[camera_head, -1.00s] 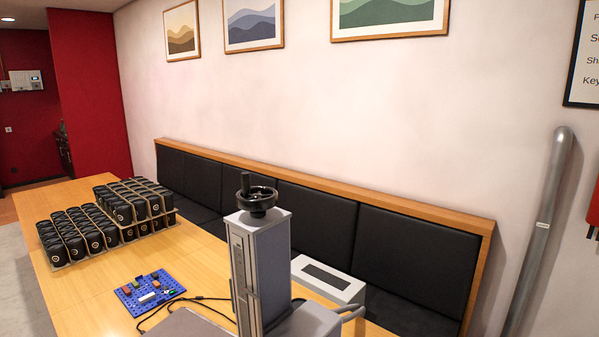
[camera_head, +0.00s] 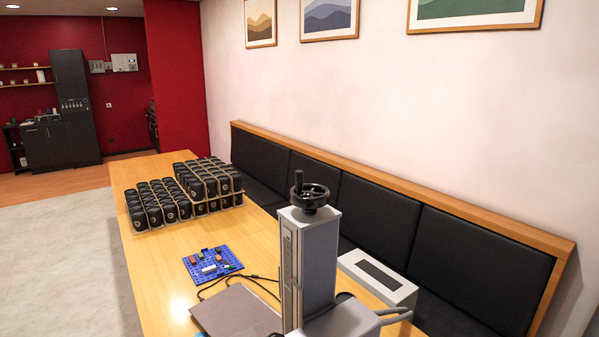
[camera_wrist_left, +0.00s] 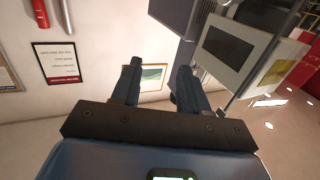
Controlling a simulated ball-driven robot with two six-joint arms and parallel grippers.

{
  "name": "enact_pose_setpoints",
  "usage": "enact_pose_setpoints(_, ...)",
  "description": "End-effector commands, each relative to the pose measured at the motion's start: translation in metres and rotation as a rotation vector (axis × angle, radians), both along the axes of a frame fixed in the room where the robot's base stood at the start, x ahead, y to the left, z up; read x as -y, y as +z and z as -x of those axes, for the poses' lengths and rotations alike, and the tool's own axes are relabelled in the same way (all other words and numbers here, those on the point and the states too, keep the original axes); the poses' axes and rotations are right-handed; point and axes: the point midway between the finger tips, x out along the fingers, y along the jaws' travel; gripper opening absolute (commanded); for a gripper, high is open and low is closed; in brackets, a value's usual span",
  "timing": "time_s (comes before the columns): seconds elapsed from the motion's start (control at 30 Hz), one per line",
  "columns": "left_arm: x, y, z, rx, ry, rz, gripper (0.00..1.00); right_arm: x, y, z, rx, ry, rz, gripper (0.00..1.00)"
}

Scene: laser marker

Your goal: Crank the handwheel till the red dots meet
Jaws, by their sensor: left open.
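The black handwheel (camera_head: 309,197) with its upright crank knob sits on top of the grey column (camera_head: 308,262) of the laser marker in the head view. A grey plate (camera_head: 238,314) lies at the column's foot, cut off by the lower edge. No red dots can be seen. My left gripper (camera_wrist_left: 160,64) shows in the left wrist view, its two dark fingers apart and nothing visible between them. The head view shows neither gripper, so the left gripper's distance from the handwheel cannot be told.
A blue pegboard with small parts (camera_head: 212,264) and trays of black cups (camera_head: 210,184) stand on the wooden table (camera_head: 151,258). A white box with a dark panel (camera_head: 378,279) is right of the column. Black cables cross the table. A padded bench (camera_head: 375,225) lines the wall.

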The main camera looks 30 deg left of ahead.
Motion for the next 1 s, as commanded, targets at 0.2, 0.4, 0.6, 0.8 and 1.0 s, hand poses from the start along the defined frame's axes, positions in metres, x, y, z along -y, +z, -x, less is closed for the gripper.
enact_pose_setpoints(0.2, -0.001, 0.026, -0.005, 0.0, 0.003, -0.001, 0.44, 0.0, 0.026, 0.0, 0.0, 0.0, 0.0, 0.43)
enact_pose_setpoints(0.4, -0.002, 0.054, -0.012, 0.001, 0.006, -0.002, 0.44, 0.0, 0.052, 0.0, 0.0, 0.0, 0.0, 0.43)
enact_pose_setpoints(0.6, -0.005, 0.071, -0.037, 0.01, 0.018, -0.006, 0.44, 0.0, 0.063, 0.0, 0.001, 0.0, 0.0, 0.43)
enact_pose_setpoints(0.8, -0.015, 0.092, -0.089, 0.014, 0.049, -0.018, 0.44, 0.0, 0.065, 0.0, 0.0, 0.0, 0.0, 0.43)
enact_pose_setpoints(1.0, -0.032, 0.129, -0.147, 0.018, 0.093, -0.03, 0.44, 0.0, 0.068, 0.0, 0.0, 0.0, 0.0, 0.43)
